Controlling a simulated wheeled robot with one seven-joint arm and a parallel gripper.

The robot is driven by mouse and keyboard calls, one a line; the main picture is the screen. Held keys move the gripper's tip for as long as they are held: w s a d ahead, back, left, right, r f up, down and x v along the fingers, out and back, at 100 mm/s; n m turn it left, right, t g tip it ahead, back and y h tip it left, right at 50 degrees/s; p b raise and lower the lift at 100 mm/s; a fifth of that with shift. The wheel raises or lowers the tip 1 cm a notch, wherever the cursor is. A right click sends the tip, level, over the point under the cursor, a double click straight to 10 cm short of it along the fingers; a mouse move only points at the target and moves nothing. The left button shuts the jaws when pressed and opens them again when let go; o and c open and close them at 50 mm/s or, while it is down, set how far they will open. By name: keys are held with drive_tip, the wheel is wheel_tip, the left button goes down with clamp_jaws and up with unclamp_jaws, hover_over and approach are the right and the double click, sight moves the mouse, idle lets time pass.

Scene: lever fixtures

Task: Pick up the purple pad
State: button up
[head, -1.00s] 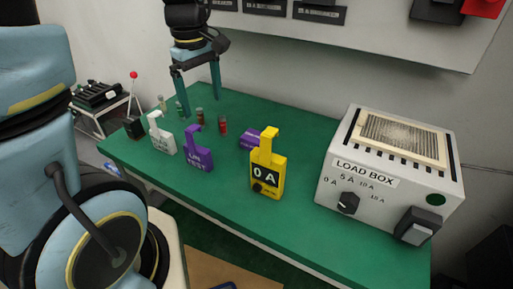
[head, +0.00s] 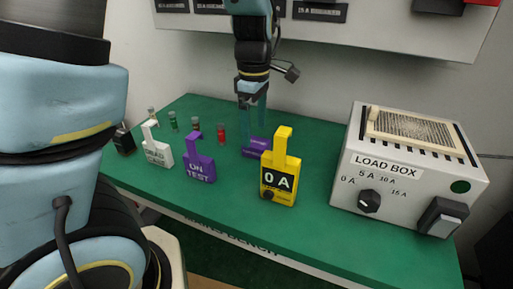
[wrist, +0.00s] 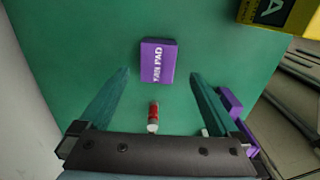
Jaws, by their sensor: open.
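The purple pad (wrist: 158,61) lies flat on the green bench, with white lettering that reads PAD in the wrist view. My gripper (head: 253,118) points down above the bench at the pad. In the wrist view my gripper (wrist: 160,80) has its fingers wide apart, one on each side of the pad, with nothing between them held. Whether the fingertips have come down to the pad's height is hard to tell.
The yellow 0 A tag (head: 279,172) stands just right of the pad. A purple UN TEST tag (head: 199,163) and a white tag (head: 157,149) stand left. Small cylinders, including a red one (head: 221,134), stand behind. The load box (head: 410,170) fills the bench's right side.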

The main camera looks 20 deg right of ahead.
sight(256, 142)
drive_tip(key=f, duration=0.5)
drive_tip(key=shift+d, duration=0.25)
drive_tip(key=shift+c, duration=0.3)
drive_tip(key=c, duration=1.4)
